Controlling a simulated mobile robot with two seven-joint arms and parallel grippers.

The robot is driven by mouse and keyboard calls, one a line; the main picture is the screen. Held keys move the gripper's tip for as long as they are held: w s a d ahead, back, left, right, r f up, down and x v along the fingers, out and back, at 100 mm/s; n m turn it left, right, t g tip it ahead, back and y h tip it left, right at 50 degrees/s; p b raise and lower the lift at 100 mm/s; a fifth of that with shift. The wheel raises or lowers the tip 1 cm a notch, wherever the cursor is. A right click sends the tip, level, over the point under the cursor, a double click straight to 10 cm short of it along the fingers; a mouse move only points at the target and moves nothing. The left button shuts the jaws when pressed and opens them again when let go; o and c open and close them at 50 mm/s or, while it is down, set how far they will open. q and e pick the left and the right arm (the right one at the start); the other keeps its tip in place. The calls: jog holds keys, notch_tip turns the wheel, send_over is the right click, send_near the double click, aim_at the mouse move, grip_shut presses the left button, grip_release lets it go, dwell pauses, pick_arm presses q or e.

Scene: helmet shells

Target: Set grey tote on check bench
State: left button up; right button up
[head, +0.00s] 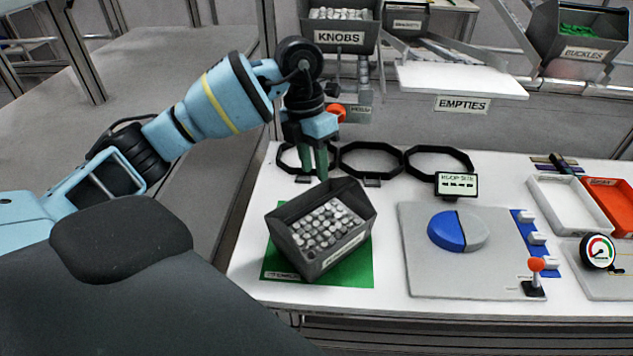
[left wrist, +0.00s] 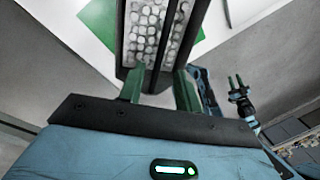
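The grey tote (head: 325,255), filled with several pale round knobs, is over the green mat (head: 358,268) at the left of the white check bench (head: 390,308). It sits askew to the mat, and I cannot tell whether its base touches it. My left gripper (head: 317,178) is at the tote's far end wall. In the left wrist view, my left gripper (left wrist: 160,92) has its two green fingers on either side of that end of the tote (left wrist: 152,75), shut on it. My right gripper (left wrist: 236,80) shows small in the left wrist view, empty, its fingers apart.
Several black rings (head: 371,158) lie behind the tote. A grey plate with a blue-and-grey disc (head: 458,231) is to the right. An EMPTIES shelf (head: 460,80) is behind.

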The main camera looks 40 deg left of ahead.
pick_arm(q)
jog(key=shift+w+a+r, duration=0.1)
jog(key=shift+a+r, duration=0.15)
jog(key=shift+r, duration=0.95)
jog(key=shift+a+r, duration=0.2)
jog(key=shift+r, duration=0.95)
